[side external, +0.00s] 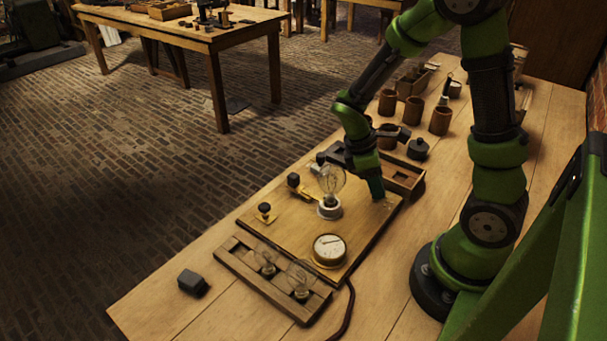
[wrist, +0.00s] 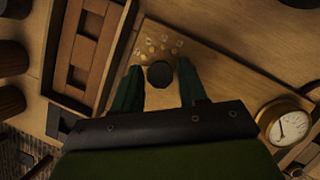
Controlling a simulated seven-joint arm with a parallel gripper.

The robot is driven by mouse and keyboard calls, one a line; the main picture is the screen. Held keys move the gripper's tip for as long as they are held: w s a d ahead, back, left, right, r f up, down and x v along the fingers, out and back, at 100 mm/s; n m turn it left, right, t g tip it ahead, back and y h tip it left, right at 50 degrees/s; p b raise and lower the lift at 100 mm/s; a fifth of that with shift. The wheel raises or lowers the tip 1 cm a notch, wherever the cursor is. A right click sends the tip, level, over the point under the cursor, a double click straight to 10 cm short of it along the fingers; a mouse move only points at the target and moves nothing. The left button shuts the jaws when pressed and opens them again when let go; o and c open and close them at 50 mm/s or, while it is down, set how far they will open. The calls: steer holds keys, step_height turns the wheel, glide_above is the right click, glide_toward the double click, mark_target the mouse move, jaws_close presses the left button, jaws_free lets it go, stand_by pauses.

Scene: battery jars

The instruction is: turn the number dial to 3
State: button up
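The dial is a round black knob (wrist: 160,74) on the wooden board (wrist: 215,60), with several small brass marks beyond it in the wrist view. I cannot read any numbers or where the dial points. My gripper (wrist: 161,85) is open, with one finger on each side of the knob and a narrow gap showing at each side. In the side view my gripper (side external: 377,190) reaches down to the right end of the board (side external: 290,222), and the dial is hidden there. I cannot tell the fingertips' exact height against the knob.
A clear bulb (side external: 331,180) and a round gauge (side external: 329,249) stand on the board near my gripper. A wooden tray with bulbs (side external: 232,256) lies along the front. A compartmented wooden box (side external: 405,177) and several brown jars (side external: 440,120) are behind.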

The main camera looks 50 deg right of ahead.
steer(key=c, duration=0.7)
steer(key=shift+m, duration=0.3)
steer(key=m+y, duration=0.1)
steer(key=m, duration=0.2)
steer(key=shift+d+m+g, duration=0.1)
steer(key=shift+m+g, duration=0.2)
steer(key=m+y, duration=0.2)
steer(key=m, duration=0.2)
steer(key=shift+d+m, duration=0.1)
steer(key=shift+m, duration=0.2)
steer(key=m+y, duration=0.1)
steer(key=m, duration=0.3)
steer(key=shift+d+m+y, duration=0.15)
steer(key=shift+m+y, duration=0.15)
steer(key=shift+y, duration=0.1)
steer(key=shift+m+t+y, duration=0.6)
steer(key=shift+m+t, duration=0.2)
steer(key=shift+m, duration=1.4)
